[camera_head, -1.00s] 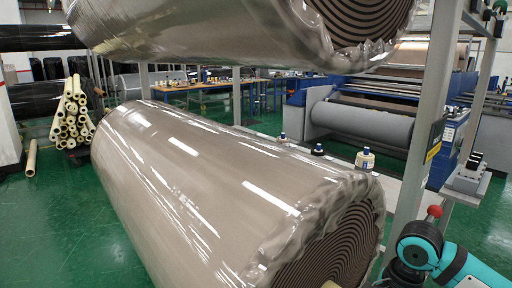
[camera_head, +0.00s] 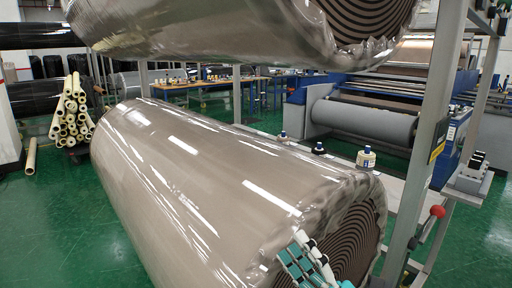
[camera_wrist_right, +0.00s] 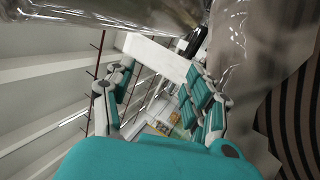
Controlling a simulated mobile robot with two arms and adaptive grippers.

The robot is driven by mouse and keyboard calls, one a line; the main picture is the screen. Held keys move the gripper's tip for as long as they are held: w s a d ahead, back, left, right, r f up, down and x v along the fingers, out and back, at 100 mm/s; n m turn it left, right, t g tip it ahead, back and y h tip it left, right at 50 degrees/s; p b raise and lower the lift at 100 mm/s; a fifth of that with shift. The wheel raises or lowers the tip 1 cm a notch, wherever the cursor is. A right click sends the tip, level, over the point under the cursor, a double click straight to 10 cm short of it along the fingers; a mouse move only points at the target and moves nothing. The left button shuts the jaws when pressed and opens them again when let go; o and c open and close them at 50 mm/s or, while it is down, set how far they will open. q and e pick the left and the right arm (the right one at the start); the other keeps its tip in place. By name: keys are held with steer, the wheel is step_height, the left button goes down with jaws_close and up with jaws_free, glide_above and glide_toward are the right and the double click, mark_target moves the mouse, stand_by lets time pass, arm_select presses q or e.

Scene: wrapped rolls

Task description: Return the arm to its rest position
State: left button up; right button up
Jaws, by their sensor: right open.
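My right gripper (camera_head: 308,262) shows at the bottom of the head view, in front of the near end of the lower wrapped roll (camera_head: 190,180). Its teal and white fingers are visible, and the rest of the arm is mostly out of frame. In the right wrist view the gripper (camera_wrist_right: 160,90) has its two fingers spread apart with nothing between them. The wrapped roll's end (camera_wrist_right: 290,100) is close to the right finger there; I cannot tell if they touch. My left gripper is not in view.
Another wrapped roll (camera_head: 240,30) hangs above. A metal post (camera_head: 425,140) and a red-knobbed lever (camera_head: 437,211) stand at the right. Small bottles, including one with a dark cap (camera_head: 366,158), stand on a ledge behind the roll. Green floor (camera_head: 60,230) is clear at the left.

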steer(key=w+d+f+m+h, duration=0.2)
steer(key=d+f+m+h, duration=0.75)
steer(key=m+h, duration=0.35)
steer(key=s+d+f+m+g+h, duration=0.1)
steer(key=s+d+f+m+g, duration=0.1)
steer(key=f+m, duration=0.25)
steer(key=s+d+f+m+g+h, duration=0.1)
steer(key=s+d+f+m+g, duration=0.15)
steer(key=f, duration=0.35)
steer(key=s+a+f+m+g+y, duration=0.1)
steer(key=s+f+m+g, duration=0.2)
steer(key=s+f+g, duration=0.5)
steer(key=s+f+m+g, duration=0.2)
steer(key=s+f, duration=0.4)
steer(key=s, duration=0.6)
step_height(320, 180, down, 27)
steer(key=s+g, duration=0.1)
steer(key=g, duration=0.1)
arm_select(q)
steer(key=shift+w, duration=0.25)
arm_select(e)
steer(key=s+d+f, duration=0.3)
steer(key=s+f, duration=1.1)
steer(key=s, duration=0.2)
steer(key=shift+s+f+n+g, duration=0.15)
steer(key=shift+f+n+g, duration=0.15)
steer(key=shift+f+g, duration=0.1)
